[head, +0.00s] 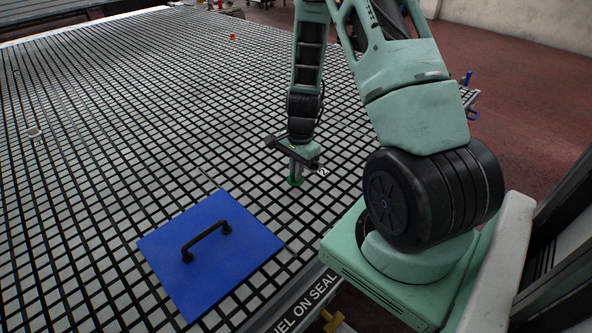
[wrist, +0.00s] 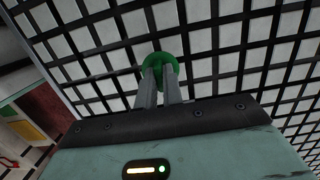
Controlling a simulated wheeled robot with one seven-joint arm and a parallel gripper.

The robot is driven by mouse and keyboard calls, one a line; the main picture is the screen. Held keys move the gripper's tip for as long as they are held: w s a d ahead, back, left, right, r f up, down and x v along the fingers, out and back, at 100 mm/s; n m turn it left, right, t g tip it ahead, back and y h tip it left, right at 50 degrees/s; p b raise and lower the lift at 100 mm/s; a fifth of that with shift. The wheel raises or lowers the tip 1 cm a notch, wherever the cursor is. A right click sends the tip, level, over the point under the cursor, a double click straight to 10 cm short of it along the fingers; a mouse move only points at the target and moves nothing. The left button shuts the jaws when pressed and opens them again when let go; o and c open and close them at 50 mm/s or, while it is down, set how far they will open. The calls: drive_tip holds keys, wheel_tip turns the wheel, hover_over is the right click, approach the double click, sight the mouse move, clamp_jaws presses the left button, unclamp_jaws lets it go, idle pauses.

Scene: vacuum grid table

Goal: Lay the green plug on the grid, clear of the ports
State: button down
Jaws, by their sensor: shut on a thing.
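The green plug (wrist: 159,60) shows as a round green disc at my fingertips in the wrist view. In the head view a small green part of the plug (head: 295,181) shows just below my gripper (head: 297,174). My gripper, also in the wrist view (wrist: 162,78), has its two fingers close together on the plug. The grid (head: 120,120) is a table top of light squares with black grooves, and it lies under the plug. I cannot tell whether the plug touches the grid.
A blue panel with a black handle (head: 213,250) lies on the grid at the front. A small white round thing (head: 35,132) is at the far left, and a small orange one (head: 232,37) at the back. The grid left of my gripper is mostly clear.

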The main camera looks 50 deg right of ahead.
drive_tip(key=shift+f+b, duration=0.3)
drive_tip(key=shift+f, duration=0.15)
drive_tip(key=c, duration=1.5)
unclamp_jaws()
drive_tip(key=shift+o, duration=0.2)
drive_tip(key=shift+r, duration=0.15)
wheel_tip(320, 180, up, 17)
drive_tip(key=d, duration=0.2)
drive_tip(key=shift+b, duration=0.3)
drive_tip(key=shift+d, duration=0.1)
